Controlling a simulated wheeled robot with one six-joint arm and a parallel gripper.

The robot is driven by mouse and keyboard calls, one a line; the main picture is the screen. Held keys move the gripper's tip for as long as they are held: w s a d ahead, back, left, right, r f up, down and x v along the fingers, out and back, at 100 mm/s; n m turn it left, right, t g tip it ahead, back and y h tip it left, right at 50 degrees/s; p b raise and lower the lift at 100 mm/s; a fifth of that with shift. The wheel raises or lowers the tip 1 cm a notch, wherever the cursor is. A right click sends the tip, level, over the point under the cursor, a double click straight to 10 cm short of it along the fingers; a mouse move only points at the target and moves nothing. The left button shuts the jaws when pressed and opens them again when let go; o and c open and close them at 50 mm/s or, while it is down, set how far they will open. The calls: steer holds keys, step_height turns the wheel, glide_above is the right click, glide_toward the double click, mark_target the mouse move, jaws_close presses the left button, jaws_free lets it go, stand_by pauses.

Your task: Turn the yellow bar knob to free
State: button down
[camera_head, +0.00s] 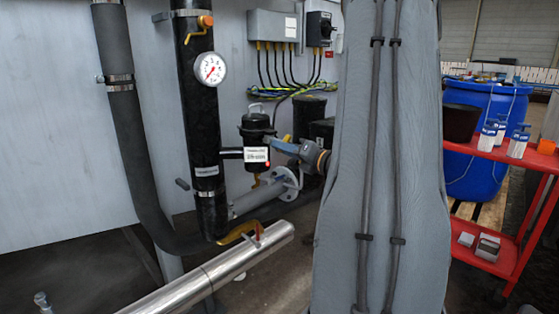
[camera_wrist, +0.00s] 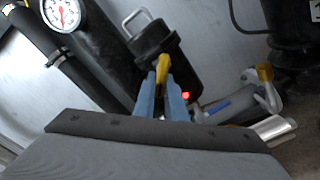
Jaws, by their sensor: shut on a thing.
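The yellow bar knob (camera_wrist: 163,66) sits on the side of a black canister (camera_wrist: 183,62) with a metal loop handle on top. My gripper (camera_wrist: 163,80) has its two blue fingers closed on the knob, one on each side. In the head view the canister (camera_head: 256,130) hangs beside a thick black pipe, and my gripper (camera_head: 270,141) reaches it from the right. The knob is mostly hidden there by the fingers. A small red light (camera_wrist: 185,95) shows on the canister. I cannot read any position marks around the knob.
A pressure gauge (camera_head: 209,68) is on the black pipe (camera_head: 203,120) to the left. A yellow lever (camera_head: 240,232) is on the lower pipework. Cables (camera_head: 270,91) hang above the canister. A red cart (camera_head: 490,152) and blue barrel (camera_head: 482,115) stand at the right.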

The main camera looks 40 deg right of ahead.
steer(key=n+b, duration=0.2)
steer(key=b, duration=0.1)
steer(key=n+b, duration=0.1)
steer(key=b, duration=0.2)
steer(key=d+n+b, duration=0.1)
steer(key=n+b, duration=0.1)
steer(key=b, duration=0.1)
steer(key=shift+f+n, duration=0.3)
steer(key=shift+f, duration=0.1)
steer(key=n+b, duration=0.2)
steer(key=b, duration=0.2)
steer(key=shift+r, duration=0.15)
steer(key=shift+d+r+n+b, duration=0.1)
steer(key=shift+n+b, duration=0.2)
steer(key=shift+b, duration=0.05)
steer(key=c, duration=1.8)
jaws_free()
steer(key=shift+s, duration=0.1)
steer(key=s+p, duration=0.1)
steer(key=s, duration=0.6)
steer(key=shift+s+d, duration=0.25)
steer(key=shift+s, duration=0.05)
